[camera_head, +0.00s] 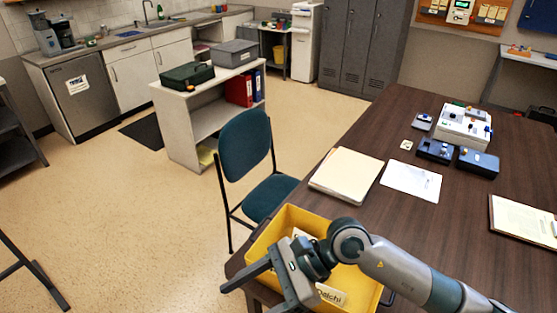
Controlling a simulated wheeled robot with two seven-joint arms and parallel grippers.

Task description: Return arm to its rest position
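My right arm (400,268) comes in from the lower right and reaches over a yellow tray (262,243) at the near left corner of the brown table. My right gripper (250,299) points left and down past the tray's left side. Its two dark fingers stand apart with nothing seen between them, though the lower finger is partly cut off by the frame's bottom edge. The arm and gripper hide much of the tray's inside. My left arm and gripper are not in view.
The brown table (440,225) holds a folder (346,172), a paper sheet (411,181), blue devices (478,161), a white device (464,126) and an open binder (522,220). A teal chair (245,145) stands left of the table.

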